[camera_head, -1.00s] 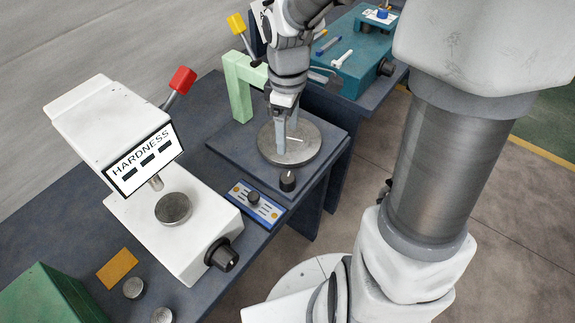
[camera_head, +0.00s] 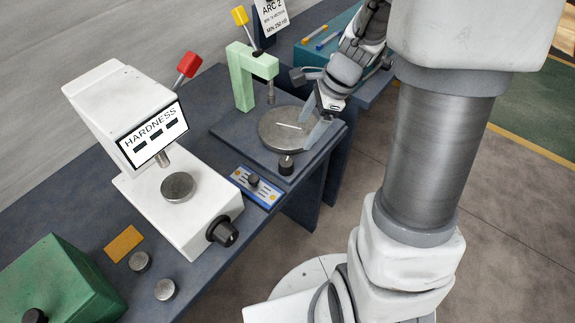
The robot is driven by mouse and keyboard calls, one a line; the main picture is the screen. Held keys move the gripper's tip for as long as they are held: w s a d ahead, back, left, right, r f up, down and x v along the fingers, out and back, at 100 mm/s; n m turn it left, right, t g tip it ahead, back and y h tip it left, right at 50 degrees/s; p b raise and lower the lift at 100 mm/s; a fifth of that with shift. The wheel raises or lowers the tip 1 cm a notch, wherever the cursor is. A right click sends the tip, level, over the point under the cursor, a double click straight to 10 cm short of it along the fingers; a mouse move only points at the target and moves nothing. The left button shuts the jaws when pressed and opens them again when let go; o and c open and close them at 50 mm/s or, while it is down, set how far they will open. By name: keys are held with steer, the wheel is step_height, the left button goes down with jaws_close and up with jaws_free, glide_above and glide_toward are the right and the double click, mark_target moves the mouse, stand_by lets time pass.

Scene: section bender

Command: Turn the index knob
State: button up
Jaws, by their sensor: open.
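A round grey disc table (camera_head: 275,127) sits on a dark base plate (camera_head: 228,124) beside a pale green arch (camera_head: 240,77). A thin pale strip (camera_head: 289,126) lies on the disc. A black knob (camera_head: 286,165) stands at the plate's front corner; I take it for the index knob, though no label on it is readable. My gripper (camera_head: 304,131) is open, tilted over the disc's right edge. One fingertip is close above and right of the knob; I cannot tell whether they touch. Nothing shows between the fingers.
A blue panel (camera_head: 265,195) with another black knob (camera_head: 253,180) lies in front of the plate. A white hardness tester (camera_head: 148,210) with a side knob (camera_head: 222,232) stands left. A green box (camera_head: 62,280) and small discs are nearer. A teal machine (camera_head: 312,53) stands behind.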

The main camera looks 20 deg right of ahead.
steer(key=d+m, duration=0.1)
steer(key=m, duration=0.4)
steer(key=b, duration=0.4)
glide_toward(286, 162)
steer(key=shift+t, duration=0.4)
steer(key=x, duration=1)
steer(key=shift+s+f, duration=0.1)
steer(key=shift+s, duration=0.2)
jaws_close()
